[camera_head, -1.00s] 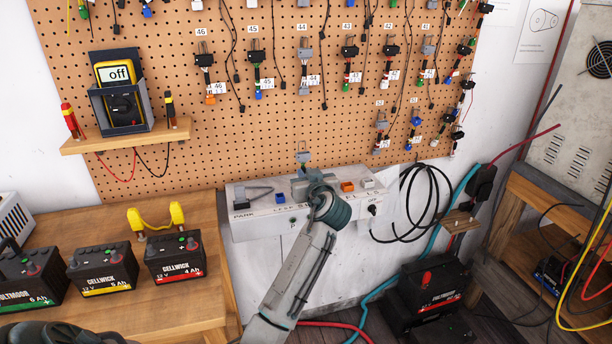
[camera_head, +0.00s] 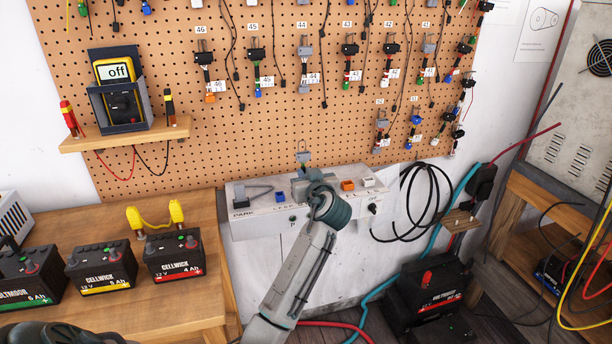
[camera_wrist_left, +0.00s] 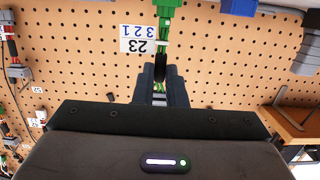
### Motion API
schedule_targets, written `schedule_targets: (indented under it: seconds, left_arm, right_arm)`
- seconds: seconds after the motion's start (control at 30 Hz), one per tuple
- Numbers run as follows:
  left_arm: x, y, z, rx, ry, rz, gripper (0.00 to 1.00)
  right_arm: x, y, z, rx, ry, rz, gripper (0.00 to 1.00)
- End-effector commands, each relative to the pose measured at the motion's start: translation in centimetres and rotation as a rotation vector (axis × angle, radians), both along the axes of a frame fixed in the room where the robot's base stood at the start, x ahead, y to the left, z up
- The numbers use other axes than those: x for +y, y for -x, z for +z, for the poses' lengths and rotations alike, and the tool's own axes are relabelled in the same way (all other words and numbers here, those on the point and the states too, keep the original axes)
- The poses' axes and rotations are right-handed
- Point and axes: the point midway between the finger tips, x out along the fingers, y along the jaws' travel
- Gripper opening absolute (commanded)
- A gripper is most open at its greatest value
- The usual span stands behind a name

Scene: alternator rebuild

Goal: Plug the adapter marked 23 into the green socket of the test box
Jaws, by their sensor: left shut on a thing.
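My left gripper (camera_head: 316,186) is in front of the test box (camera_head: 250,229), over the middle of its top. In the left wrist view its fingers (camera_wrist_left: 160,90) are shut on the adapter (camera_wrist_left: 161,68), which has green wires, a dark middle and a white tag reading 23. A green connector block (camera_wrist_left: 165,8) shows above it at the picture's upper edge, cut off. I cannot tell whether it is seated in anything. In the head view the gripper hides the adapter, and no green socket can be made out. My right gripper is not in view.
On the box a blue socket (camera_head: 280,197) is left of the gripper; an orange one (camera_head: 347,185) and a white one (camera_head: 367,181) are right. A grey connector (camera_head: 303,157) is just above the gripper, before the pegboard (camera_head: 160,60). Black cable (camera_head: 408,205) loops at the right.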

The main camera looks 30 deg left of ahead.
Motion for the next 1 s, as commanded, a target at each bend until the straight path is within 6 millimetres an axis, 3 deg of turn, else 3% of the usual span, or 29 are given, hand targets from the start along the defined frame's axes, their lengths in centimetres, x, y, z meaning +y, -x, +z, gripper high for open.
schedule_targets:
  seconds: [0.13,0.17,0.2,0.3,0.67,1.0]
  left_arm:
    - [0.0,0.0,0.0,0.000,0.000,0.000,0.00]
    - [0.0,0.0,0.0,0.000,0.000,0.000,0.15]
    - [0.0,0.0,0.0,0.000,0.000,0.000,0.23]
    - [0.0,0.0,0.0,0.000,0.000,0.000,0.37]
    - [-0.6,0.4,0.0,-0.002,0.001,-0.002,0.37]
    - [-5.5,4.5,0.6,-0.003,0.005,-0.002,0.37]
  right_arm:
    - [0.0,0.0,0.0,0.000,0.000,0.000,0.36]
    - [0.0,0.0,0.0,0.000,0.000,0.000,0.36]
    - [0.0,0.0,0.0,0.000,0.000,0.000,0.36]
    - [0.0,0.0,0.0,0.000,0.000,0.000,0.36]
    - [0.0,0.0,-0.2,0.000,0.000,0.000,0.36]
    - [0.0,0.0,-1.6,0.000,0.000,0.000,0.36]
